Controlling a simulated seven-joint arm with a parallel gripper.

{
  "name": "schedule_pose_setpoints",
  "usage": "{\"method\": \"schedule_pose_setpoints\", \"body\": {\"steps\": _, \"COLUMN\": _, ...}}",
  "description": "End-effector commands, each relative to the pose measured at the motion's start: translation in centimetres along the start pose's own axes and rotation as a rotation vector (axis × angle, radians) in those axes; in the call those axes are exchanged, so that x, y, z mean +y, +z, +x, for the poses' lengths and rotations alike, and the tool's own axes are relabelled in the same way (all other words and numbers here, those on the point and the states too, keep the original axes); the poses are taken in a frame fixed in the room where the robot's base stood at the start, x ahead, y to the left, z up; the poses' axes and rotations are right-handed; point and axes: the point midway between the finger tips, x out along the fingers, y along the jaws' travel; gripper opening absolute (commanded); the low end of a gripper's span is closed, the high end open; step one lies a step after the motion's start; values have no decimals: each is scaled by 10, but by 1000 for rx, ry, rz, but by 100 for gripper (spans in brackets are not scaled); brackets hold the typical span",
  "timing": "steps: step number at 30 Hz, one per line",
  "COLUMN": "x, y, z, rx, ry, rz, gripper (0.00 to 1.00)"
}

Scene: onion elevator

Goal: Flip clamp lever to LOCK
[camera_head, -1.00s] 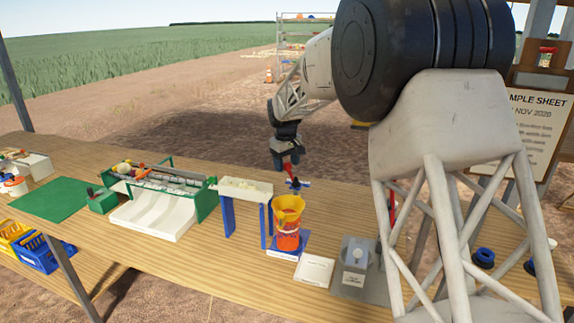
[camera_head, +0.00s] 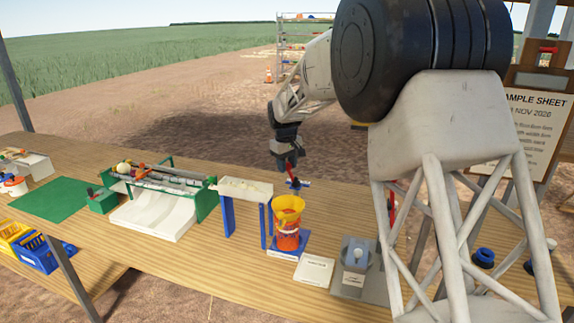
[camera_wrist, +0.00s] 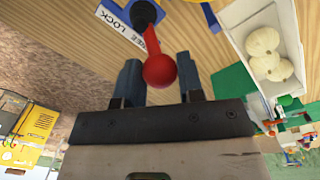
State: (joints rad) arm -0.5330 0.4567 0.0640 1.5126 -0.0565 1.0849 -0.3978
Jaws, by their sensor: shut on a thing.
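The clamp lever is a red arm with a red ball knob (camera_wrist: 160,71), which runs from a dark pivot (camera_wrist: 144,13) in the wrist view. A label (camera_wrist: 113,14) beside the pivot reads LOCK, and FREE shows by the lever's arm. My gripper (camera_wrist: 157,63) has one blue-grey finger on each side of the red lever and is shut on it. Any contact points are too small to see there.
A yellow and orange container (camera_head: 288,211) stands just in front of the clamp. Left of it is a white tray on blue legs (camera_head: 228,215), then a green-framed rack (camera_head: 207,200). In the wrist view, white onions (camera_wrist: 264,52) lie in a white tray to the right.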

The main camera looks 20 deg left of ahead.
Motion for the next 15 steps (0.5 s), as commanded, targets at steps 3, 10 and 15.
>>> {"method": "schedule_pose_setpoints", "body": {"steps": 3, "x": 1, "y": 1, "z": -1, "rx": 8, "ry": -6, "rz": 2, "gripper": 0}}
{"method": "schedule_pose_setpoints", "body": {"steps": 10, "x": 4, "y": 5, "z": -2, "rx": 54, "ry": -38, "rz": 5, "gripper": 0}}
{"method": "schedule_pose_setpoints", "body": {"steps": 15, "x": 8, "y": 11, "z": -4, "rx": 119, "ry": -84, "rz": 10, "gripper": 0}}
